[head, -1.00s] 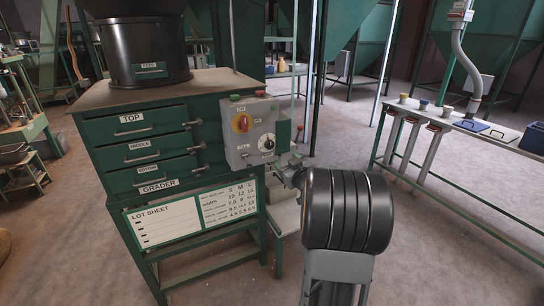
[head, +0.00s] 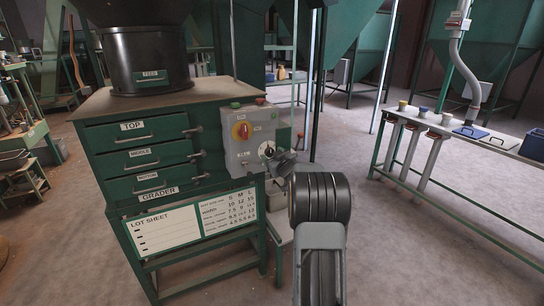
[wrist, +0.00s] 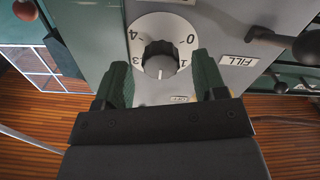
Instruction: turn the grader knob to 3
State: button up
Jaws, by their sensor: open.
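The grader knob (wrist: 158,58) is black and round, on a white dial (wrist: 160,28) on the grey control box. In the wrist view the numbers 0, 1, 3 and 4 can be read, with 3 left of the knob. A small pale mark shows on the knob's lower edge, between 1 and 3; the number there is hidden. My gripper (wrist: 162,80) is open, its two green fingers to either side of the knob with gaps, not visibly touching it. In the head view the knob (head: 267,150) is small, with my gripper (head: 284,163) close in front.
The control box (head: 240,162) has a red and yellow rotary switch (head: 242,130) and small buttons on top. Drawers with lever handles (head: 193,130) stand left of it.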

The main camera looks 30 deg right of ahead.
jog(key=shift+w, duration=0.4)
jog(key=c, duration=0.9)
jog(key=shift+c, duration=0.2)
jog(key=shift+r+p, duration=0.1)
jog(key=shift+p, duration=0.2)
jog(key=shift+m+p, duration=0.55)
jog(key=shift+m, duration=0.25)
jog(key=m+p, duration=0.3)
jog(key=m, duration=0.1)
jog(key=m+p, duration=0.3)
jog(key=m, duration=0.3)
jog(key=shift+a, duration=0.1)
